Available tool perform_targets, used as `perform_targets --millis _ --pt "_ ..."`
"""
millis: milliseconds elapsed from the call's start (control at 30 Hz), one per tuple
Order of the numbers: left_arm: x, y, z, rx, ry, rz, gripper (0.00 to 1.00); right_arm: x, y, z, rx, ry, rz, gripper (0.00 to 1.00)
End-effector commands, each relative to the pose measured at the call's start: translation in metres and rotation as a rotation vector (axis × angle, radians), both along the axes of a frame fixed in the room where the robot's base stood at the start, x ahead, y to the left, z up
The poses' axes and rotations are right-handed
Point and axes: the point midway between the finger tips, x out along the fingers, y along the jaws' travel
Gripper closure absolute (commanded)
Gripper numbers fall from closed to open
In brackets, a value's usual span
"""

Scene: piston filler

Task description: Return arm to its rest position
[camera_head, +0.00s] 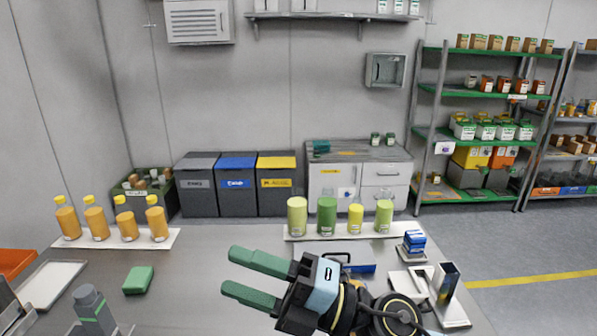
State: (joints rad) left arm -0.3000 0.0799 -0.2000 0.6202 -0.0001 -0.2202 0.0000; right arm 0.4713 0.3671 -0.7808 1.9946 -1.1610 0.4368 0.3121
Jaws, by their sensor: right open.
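My right gripper (230,271) is over the middle of the grey table, low in the head view. Its two green fingers point left and stand apart, with nothing between them. My right arm's dark wrist runs off toward the lower right. My left gripper is not in view.
Several orange bottles (125,220) stand on a white strip at the table's left. A green sponge (139,280) lies nearer. Green and yellow canisters (327,216) line the back edge. A blue-topped stack (413,243) and a metal fixture (446,283) stand at right.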

Motion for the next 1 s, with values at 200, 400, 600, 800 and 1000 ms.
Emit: perform_targets --millis 200,400,600,800,1000 --pt "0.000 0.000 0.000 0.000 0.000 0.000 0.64 0.050 -0.076 0.011 0.412 0.402 -0.387 0.45" --pt "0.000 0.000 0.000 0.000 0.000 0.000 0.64 0.074 -0.166 -0.056 0.626 0.844 -0.775 0.45" --pt "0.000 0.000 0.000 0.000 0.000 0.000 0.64 0.035 -0.238 -0.166 0.672 1.337 -1.146 0.45" --pt "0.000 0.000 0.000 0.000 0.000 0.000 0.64 -0.044 -0.271 -0.247 0.582 1.759 -1.400 0.45" --pt "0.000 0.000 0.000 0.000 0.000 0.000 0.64 -0.120 -0.282 -0.286 0.442 2.064 -1.541 0.45"
